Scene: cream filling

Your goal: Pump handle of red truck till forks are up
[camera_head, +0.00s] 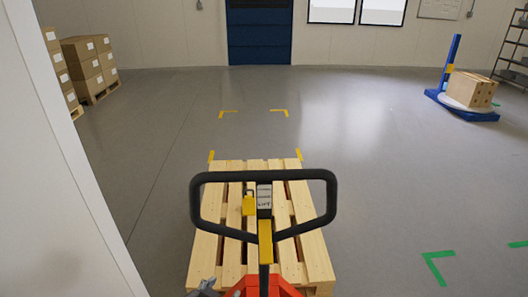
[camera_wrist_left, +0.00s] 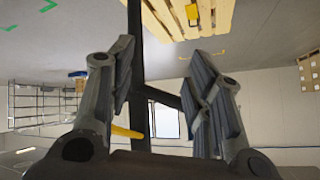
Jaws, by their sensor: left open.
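The red truck's handle (camera_head: 264,175) is a black loop with a grey "LIFT" control and a yellow stem, standing upright in the middle of the head view. The truck's red body (camera_head: 270,287) shows at the bottom edge. Its forks are hidden under a wooden pallet (camera_head: 222,250). Part of my left gripper (camera_head: 205,288) shows low, left of the stem. In the left wrist view my left gripper (camera_wrist_left: 160,62) is open, with the handle's black bar (camera_wrist_left: 137,60) appearing between its fingers. I cannot tell whether they touch it. My right gripper is not in view.
A white wall edge (camera_head: 60,180) stands close on the left. Boxes on a pallet (camera_head: 85,65) are at the back left. A blue machine (camera_head: 452,70) with a box is at the right. Yellow floor marks (camera_head: 280,112) lie ahead, and the grey floor between is clear.

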